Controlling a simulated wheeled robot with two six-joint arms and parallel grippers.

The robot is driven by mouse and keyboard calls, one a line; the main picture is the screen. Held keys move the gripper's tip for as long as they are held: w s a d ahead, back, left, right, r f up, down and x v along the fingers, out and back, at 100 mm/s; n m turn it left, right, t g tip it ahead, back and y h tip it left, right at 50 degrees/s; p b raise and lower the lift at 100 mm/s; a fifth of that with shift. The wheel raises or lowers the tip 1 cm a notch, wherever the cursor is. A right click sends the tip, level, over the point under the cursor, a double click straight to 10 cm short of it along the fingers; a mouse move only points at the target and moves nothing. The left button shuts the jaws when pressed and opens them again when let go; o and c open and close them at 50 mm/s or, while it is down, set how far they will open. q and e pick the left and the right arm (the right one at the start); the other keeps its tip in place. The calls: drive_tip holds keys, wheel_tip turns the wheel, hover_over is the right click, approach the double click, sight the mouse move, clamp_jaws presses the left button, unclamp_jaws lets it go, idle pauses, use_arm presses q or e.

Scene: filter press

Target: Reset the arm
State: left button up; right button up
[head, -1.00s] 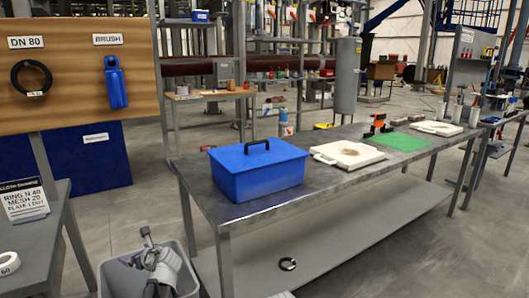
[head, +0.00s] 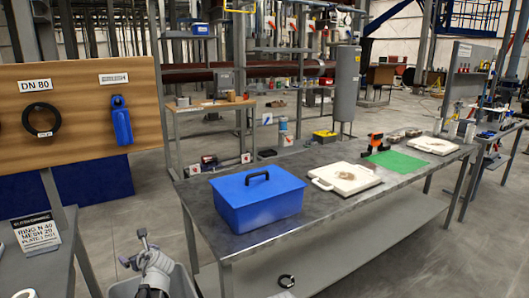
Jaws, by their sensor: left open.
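My left gripper (head: 134,249) shows at the bottom left of the head view. It is grey, with its two fingers apart and nothing visible between them. It is in front of the grey bin (head: 182,284) in the picture, between the left table and the long workbench. I cannot tell its exact height over the bin. My left arm is mostly cut off by the bottom edge. My right gripper is not in view.
A metal workbench (head: 338,203) holds a blue lidded box (head: 258,203), white plates (head: 345,178), a green mat (head: 397,160) and an orange-black tool (head: 376,144). A black ring (head: 286,281) lies on its lower shelf. A sign (head: 37,233) stands on the left table. The wooden board (head: 75,88) is behind.

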use_arm(q)
wheel_tip(320, 180, up, 21)
drive_tip(key=m+t+h+p, duration=0.1)
drive_tip(key=p, duration=1.8)
drive_tip(key=shift+m+t+h+p, duration=0.3)
drive_tip(key=shift+m, duration=0.1)
drive_tip(key=shift+s+d, duration=0.1)
